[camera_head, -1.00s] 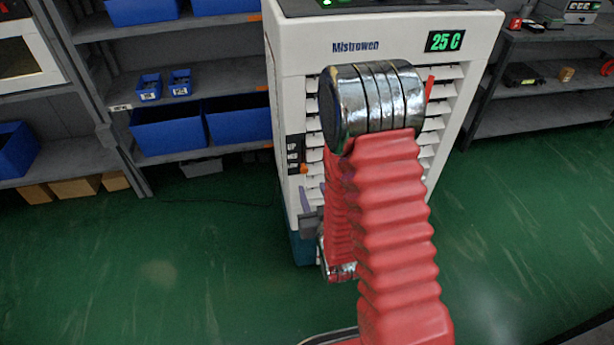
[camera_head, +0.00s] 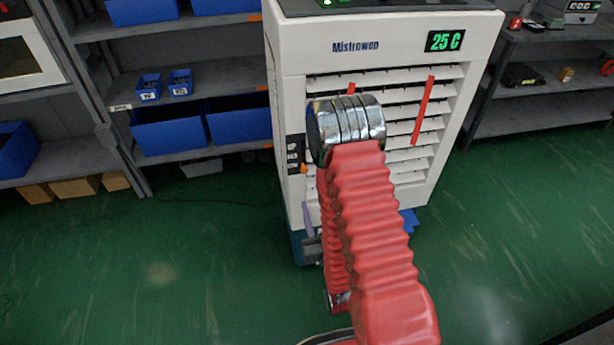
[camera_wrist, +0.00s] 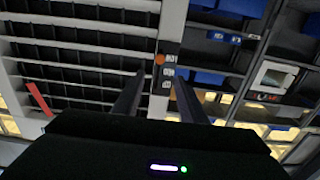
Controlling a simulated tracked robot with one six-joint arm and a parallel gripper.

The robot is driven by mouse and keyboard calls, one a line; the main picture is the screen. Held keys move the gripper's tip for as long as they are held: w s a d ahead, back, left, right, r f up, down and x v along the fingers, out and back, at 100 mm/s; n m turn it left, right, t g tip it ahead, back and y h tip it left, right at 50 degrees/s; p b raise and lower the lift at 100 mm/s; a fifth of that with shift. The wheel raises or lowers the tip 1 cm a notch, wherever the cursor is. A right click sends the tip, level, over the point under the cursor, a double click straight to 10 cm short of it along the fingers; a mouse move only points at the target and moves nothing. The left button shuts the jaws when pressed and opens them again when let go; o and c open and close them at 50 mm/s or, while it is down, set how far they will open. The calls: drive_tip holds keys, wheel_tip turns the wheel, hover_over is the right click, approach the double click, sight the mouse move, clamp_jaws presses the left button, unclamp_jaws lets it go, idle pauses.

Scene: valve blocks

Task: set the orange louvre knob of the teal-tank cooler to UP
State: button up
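The white cooler (camera_head: 350,60) with a teal tank (camera_head: 297,248) at its base stands in front of me. Its orange knob (camera_head: 304,169) is at the bottom end of a dark label strip (camera_head: 294,150) on the left of the front, by the lowest label. In the upside-down wrist view the orange knob (camera_wrist: 159,59) shows just beyond my fingertips, beside the labels (camera_wrist: 169,73). My gripper (camera_wrist: 160,78) is open, with nothing between its fingers. In the head view my gripper (camera_head: 309,222) is below the knob, partly hidden by my red arm.
White louvre slats (camera_head: 405,150) with a red strip (camera_head: 423,110) fill the cooler's front. Shelves with blue bins (camera_head: 168,130) stand at the left and a grey shelf (camera_head: 545,115) at the right. The green floor is clear on both sides.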

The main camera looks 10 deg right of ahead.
sight(305, 172)
drive_tip(key=w, duration=1.3)
drive_tip(key=shift+w, duration=0.25)
drive_tip(key=shift+c, duration=0.7)
clamp_jaws()
